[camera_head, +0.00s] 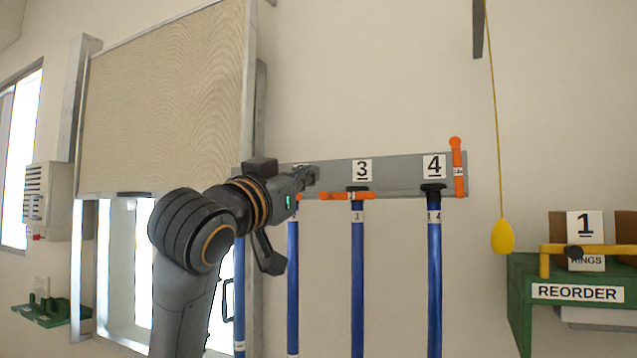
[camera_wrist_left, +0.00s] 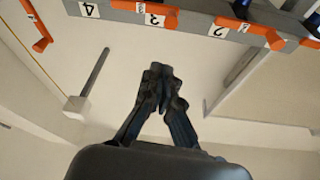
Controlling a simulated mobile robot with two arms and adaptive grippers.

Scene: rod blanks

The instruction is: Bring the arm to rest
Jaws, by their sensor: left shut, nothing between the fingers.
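My left arm comes up from the lower left in the head view, and its gripper (camera_head: 307,178) is shut and empty. The grey rack (camera_head: 400,172) also shows along the top of that view (camera_wrist_left: 195,25). I cannot tell how far the fingers are from the rack. My right gripper is not in view.
Blue rods hang below the rack, one under label 3 (camera_head: 357,280) and one under label 4 (camera_head: 434,280). Orange latch 3 (camera_head: 340,196) lies level; orange latch 4 (camera_head: 457,170) stands upright. A yellow pull handle (camera_head: 502,237) hangs right, near a green REORDER stand (camera_head: 520,300).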

